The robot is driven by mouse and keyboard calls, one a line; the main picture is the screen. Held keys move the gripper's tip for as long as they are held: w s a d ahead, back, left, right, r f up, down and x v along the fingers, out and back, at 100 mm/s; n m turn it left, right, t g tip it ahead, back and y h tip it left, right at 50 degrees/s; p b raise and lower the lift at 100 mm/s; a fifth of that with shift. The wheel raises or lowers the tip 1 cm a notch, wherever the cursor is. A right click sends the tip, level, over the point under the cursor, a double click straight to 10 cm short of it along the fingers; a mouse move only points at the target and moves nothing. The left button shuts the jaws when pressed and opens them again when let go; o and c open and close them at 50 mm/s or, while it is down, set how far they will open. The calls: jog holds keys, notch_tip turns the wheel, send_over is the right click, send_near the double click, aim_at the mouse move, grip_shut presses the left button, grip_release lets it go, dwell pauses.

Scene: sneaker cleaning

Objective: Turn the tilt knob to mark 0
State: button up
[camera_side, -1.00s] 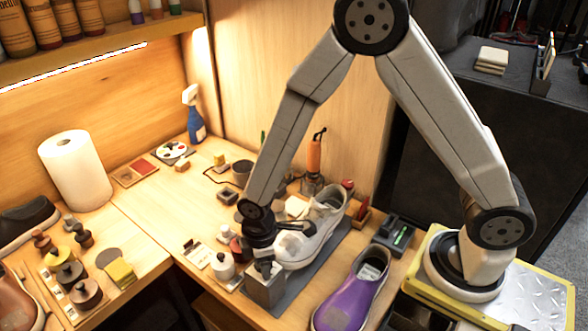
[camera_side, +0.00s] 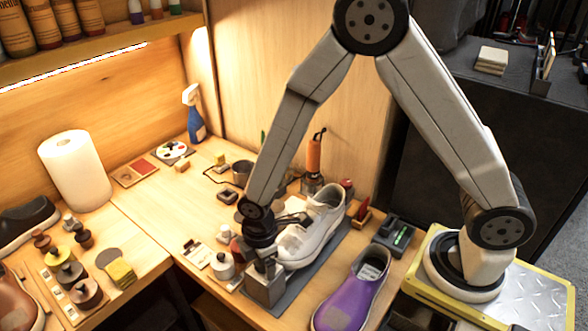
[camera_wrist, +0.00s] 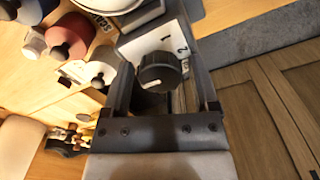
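The tilt knob (camera_wrist: 163,72) is black and ribbed, with a white pointer line on its lower left side in the wrist view. It sits on a pale dial plate (camera_wrist: 150,40), where marks 1 and 2 can be read above and right of it. I cannot make out mark 0. My gripper (camera_wrist: 161,66) is open, one finger on each side of the knob, with a visible gap at the left finger and a narrow one at the right. In the side view my gripper (camera_side: 264,264) is above the grey block (camera_side: 264,289), and the knob is hidden there.
A white sneaker (camera_side: 310,232) stands on a grey strip right behind the block. A purple shoe (camera_side: 350,300) is at the right.

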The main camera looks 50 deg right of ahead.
jog(key=shift+r, duration=0.15)
jog(key=shift+r, duration=2.35)
jog(key=shift+d+r+m, duration=0.25)
jog(key=shift+d+m, duration=0.1)
jog(key=shift+m, duration=0.05)
jog(key=s+d+r+m+t, duration=0.1)
jog(key=s+d+r+m, duration=0.2)
jog(key=d+m, duration=0.3)
jog(key=s+d+r+m+t, duration=0.1)
jog(key=s+d+r+m, duration=0.2)
jog(key=d+m, duration=0.3)
jog(key=shift+d+r+m+t, duration=0.2)
jog(key=shift+r+m+t, duration=0.1)
jog(key=shift+m, duration=0.3)
